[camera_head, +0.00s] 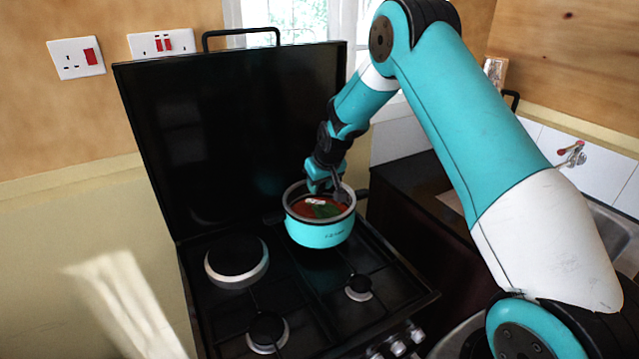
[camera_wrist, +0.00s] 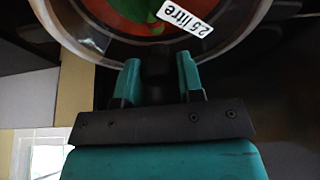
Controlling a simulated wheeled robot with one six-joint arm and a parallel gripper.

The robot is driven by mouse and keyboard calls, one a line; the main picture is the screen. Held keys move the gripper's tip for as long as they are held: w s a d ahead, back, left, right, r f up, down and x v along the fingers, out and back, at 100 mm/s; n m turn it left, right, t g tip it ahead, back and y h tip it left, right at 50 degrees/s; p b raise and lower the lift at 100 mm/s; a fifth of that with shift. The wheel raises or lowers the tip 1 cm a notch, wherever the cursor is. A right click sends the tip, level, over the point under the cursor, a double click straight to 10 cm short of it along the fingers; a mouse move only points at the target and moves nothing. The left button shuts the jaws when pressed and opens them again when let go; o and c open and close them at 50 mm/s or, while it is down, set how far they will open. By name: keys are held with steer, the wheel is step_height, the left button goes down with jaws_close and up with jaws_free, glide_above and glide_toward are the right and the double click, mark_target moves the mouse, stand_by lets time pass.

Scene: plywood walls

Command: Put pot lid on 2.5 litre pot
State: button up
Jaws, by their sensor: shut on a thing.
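The 2.5 litre pot (camera_head: 320,234) is turquoise with a pale rim, at the back right of the black hob. Red-orange and green show inside it, with a white label. The wrist view shows the pot's rim (camera_wrist: 88,47) and the label reading "2.5 litre", upside down. My gripper (camera_head: 327,187) reaches down at the pot's far rim. I cannot tell whether the pot touches the hob.
The hob's raised black cover (camera_head: 230,130) stands behind the pot. Free burners lie at the left (camera_head: 237,262), front left (camera_head: 267,332) and front right (camera_head: 359,288). Knobs (camera_head: 397,345) line the front edge. A sink (camera_head: 610,225) is at the right.

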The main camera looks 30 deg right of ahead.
steer(key=shift+f, duration=0.15)
steer(key=o, duration=1.2)
steer(key=shift+c, duration=0.2)
